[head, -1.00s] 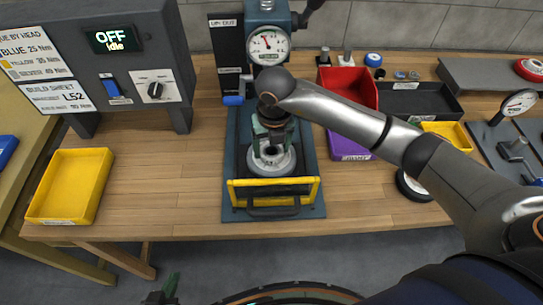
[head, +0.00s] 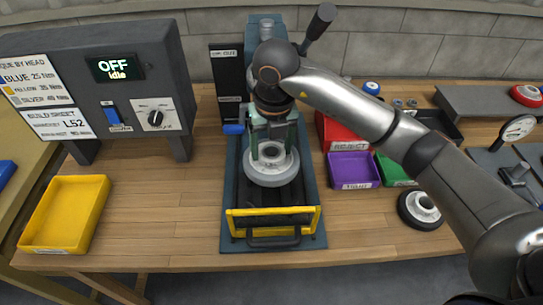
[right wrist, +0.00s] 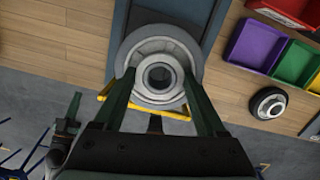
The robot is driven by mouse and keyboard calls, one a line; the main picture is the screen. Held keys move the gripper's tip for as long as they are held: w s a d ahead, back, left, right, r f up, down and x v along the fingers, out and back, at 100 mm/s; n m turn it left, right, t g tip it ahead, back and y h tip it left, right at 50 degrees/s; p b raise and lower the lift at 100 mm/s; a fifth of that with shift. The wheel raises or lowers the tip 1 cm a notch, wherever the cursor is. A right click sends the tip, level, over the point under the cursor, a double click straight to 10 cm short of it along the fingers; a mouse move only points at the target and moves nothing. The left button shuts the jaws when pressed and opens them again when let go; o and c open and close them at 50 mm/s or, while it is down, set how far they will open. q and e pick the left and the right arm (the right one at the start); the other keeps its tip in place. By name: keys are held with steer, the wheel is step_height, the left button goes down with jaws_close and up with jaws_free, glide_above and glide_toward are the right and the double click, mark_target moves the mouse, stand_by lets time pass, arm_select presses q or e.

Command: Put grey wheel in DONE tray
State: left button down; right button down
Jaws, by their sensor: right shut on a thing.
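The grey wheel (head: 272,172) is a light grey ring with a raised hub and a dark centre hole. My right gripper (head: 268,146) is shut on its hub, pointing down, and holds it level above the blue press bed. In the right wrist view the two green fingers reach either side of the hub of the wheel (right wrist: 158,48). What looks like my left gripper (right wrist: 72,115) shows at the left of that view; its jaw state is unclear. I cannot read a DONE label; a yellow tray (head: 35,246) stands empty at the table's left.
The press (head: 229,220) has a yellow guard (head: 273,212) at its front. The grey control box (head: 100,80) reads OFF, idle. Red (head: 329,130), purple (head: 352,169) and green (head: 388,171) bins and a black-tyred wheel (head: 420,208) are at right. Bare wood lies between press and yellow tray.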

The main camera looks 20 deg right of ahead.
steer(key=shift+r, duration=0.3)
step_height(320, 180, up, 3)
steer(key=shift+f+p, duration=0.2)
steer(key=shift+p, duration=0.75)
